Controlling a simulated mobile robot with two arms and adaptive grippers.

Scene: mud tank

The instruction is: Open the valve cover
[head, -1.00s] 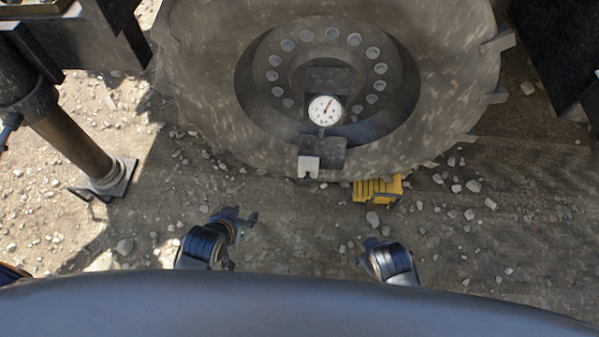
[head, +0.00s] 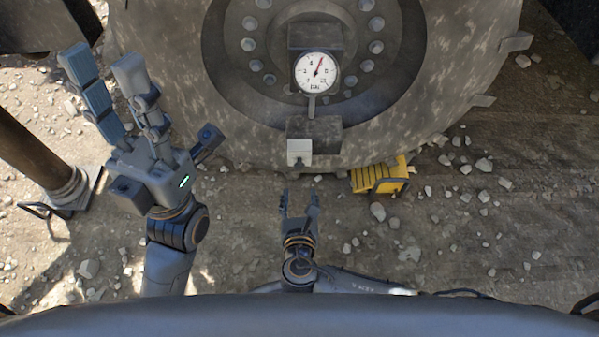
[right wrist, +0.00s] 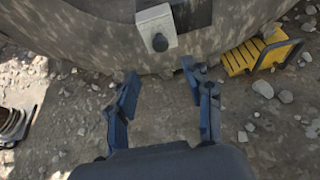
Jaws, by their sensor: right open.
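A small pale grey box (head: 299,152) is mounted low on the front of the big wheel, under the gauge. In the right wrist view the box (right wrist: 153,20) carries a dark round knob (right wrist: 160,43), which looks like a valve cover; it appears in place. My right gripper (head: 299,197) is open and empty, below and apart from the box, pointing toward the wheel. In the right wrist view its fingers (right wrist: 160,75) are spread, with the knob beyond them. My left gripper (head: 103,68) is raised at the left, open and empty, away from the box.
A round gauge (head: 316,71) sits above a dark block (head: 325,135) on the wheel (head: 440,75). A yellow chock-like object (head: 376,178) lies at the wheel's foot, right of my right gripper. A metal post (head: 35,150) stands at left. Stones litter the ground.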

